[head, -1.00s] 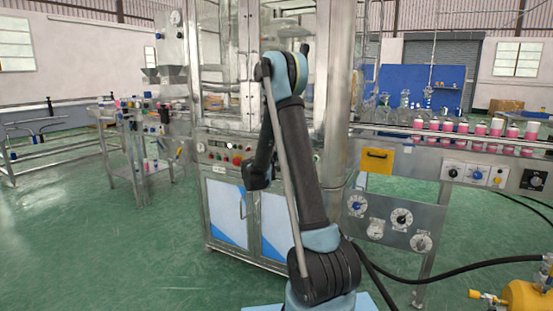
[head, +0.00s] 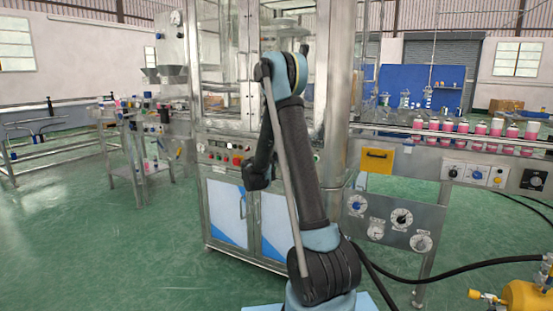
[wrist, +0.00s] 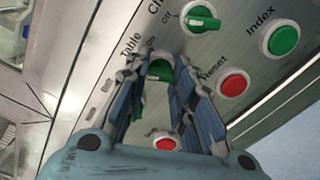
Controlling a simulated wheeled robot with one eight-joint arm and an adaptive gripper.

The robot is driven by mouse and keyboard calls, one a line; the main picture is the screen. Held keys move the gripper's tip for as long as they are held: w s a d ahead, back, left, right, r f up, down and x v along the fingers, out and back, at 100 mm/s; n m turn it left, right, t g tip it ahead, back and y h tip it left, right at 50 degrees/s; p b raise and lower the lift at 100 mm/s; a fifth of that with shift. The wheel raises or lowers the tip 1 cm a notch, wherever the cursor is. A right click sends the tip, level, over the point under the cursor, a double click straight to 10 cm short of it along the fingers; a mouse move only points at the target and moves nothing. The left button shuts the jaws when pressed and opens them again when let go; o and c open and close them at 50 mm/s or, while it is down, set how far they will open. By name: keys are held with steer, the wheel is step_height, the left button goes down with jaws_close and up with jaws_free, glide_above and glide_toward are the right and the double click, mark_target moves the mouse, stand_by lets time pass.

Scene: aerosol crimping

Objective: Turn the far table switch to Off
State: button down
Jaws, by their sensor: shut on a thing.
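The table switch (wrist: 161,71) is a green knob on the tilted metal panel in the wrist view, beside the printed word "Table". My gripper (wrist: 162,84) has its two blue-grey fingers on either side of this knob and is shut on it. The fingers hide much of the knob and part of its lettering, so I cannot read its position for sure. In the head view the control panel (head: 214,153) is on the front of the steel cabinet. My arm hides part of that area, and the gripper's fingertips cannot be made out there.
Close to my fingers are a second green switch (wrist: 201,19) marked "Off", a green Index button (wrist: 281,39), a red Reset button (wrist: 233,83) and another red button (wrist: 166,144). The steel cabinet (head: 225,212) stands before me. A conveyor with pink containers (head: 465,126) runs right.

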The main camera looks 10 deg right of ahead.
steer(key=shift+f+n, duration=0.1)
steer(key=shift+n, duration=0.6)
steer(key=c, duration=1.4)
jaws_free()
steer(key=shift+o, duration=0.2)
steer(key=v, duration=1.2)
steer(key=shift+d, duration=0.1)
